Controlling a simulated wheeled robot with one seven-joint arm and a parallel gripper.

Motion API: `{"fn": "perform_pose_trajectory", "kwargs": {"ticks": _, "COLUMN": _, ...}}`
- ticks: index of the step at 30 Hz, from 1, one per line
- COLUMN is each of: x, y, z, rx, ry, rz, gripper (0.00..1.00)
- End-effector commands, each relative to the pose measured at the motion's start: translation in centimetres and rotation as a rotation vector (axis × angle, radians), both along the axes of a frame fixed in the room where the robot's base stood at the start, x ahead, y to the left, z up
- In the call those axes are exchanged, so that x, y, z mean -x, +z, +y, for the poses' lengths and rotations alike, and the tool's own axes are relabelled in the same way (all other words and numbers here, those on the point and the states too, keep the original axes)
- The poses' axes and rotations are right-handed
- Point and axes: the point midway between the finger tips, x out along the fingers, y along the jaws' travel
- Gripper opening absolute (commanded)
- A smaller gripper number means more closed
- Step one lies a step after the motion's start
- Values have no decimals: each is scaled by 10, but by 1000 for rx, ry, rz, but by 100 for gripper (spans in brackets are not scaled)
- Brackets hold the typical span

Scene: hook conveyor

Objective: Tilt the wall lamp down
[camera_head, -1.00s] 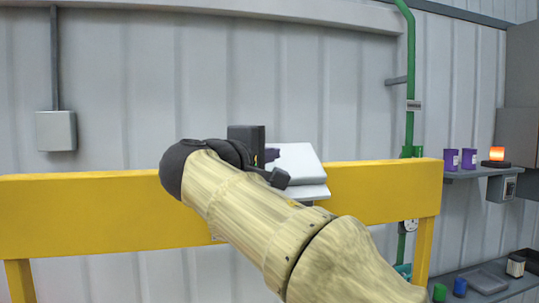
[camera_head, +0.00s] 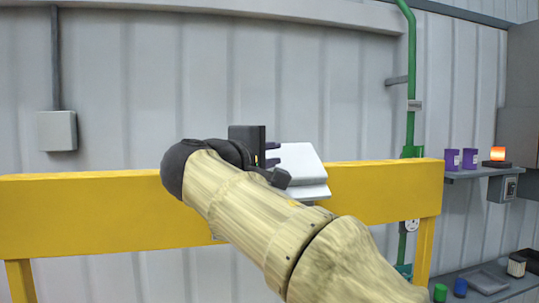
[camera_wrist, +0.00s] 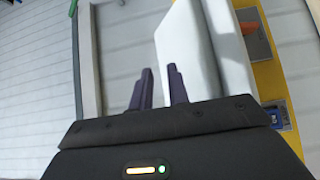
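A white, slab-like fixture, which looks like the wall lamp (camera_head: 297,160), sits at the yellow beam in the middle of the head view, its face slanted. Its lower left is partly hidden by my arm. In the wrist view its white panel (camera_wrist: 194,50) stands just beyond and to the right of my fingertips. My gripper (camera_head: 272,153) is at the lamp's left side, and its two dark purple fingers are apart. In the wrist view the gripper (camera_wrist: 160,72) shows a gap between the fingers with nothing clearly held. I cannot tell whether a finger touches the panel.
A yellow beam (camera_head: 90,215) crosses in front of the corrugated wall. A green pipe (camera_head: 410,90) runs down at the right. A shelf (camera_head: 470,172) there carries purple cups (camera_head: 452,159) and an orange light (camera_head: 497,154). A grey box (camera_head: 57,131) is on the wall at left.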

Motion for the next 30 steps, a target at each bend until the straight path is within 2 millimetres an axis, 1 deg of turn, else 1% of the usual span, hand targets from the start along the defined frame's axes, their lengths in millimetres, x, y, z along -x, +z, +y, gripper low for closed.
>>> {"fn": "perform_pose_trajectory", "kwargs": {"ticks": 1, "x": 0, "y": 0, "z": 0, "rx": 0, "ry": 0, "rz": 0, "gripper": 27}}
{"fn": "perform_pose_trajectory", "kwargs": {"ticks": 2, "x": 0, "y": 0, "z": 0, "rx": 0, "ry": -1, "rz": 0, "gripper": 33}}
{"fn": "perform_pose_trajectory", "kwargs": {"ticks": 3, "x": 0, "y": 0, "z": 0, "rx": 0, "ry": 0, "rz": 0, "gripper": 35}}
{"fn": "perform_pose_trajectory", "kwargs": {"ticks": 11, "x": 0, "y": 0, "z": 0, "rx": 0, "ry": 0, "rz": 0, "gripper": 35}}
{"fn": "perform_pose_trajectory", "kwargs": {"ticks": 16, "x": 10, "y": -2, "z": 7, "rx": 0, "ry": 3, "rz": -1, "gripper": 35}}
{"fn": "perform_pose_trajectory", "kwargs": {"ticks": 20, "x": 28, "y": -4, "z": 16, "rx": -3, "ry": 5, "rz": -1, "gripper": 35}}
{"fn": "perform_pose_trajectory", "kwargs": {"ticks": 30, "x": 87, "y": -3, "z": 50, "rx": -2, "ry": 6, "rz": -1, "gripper": 35}}
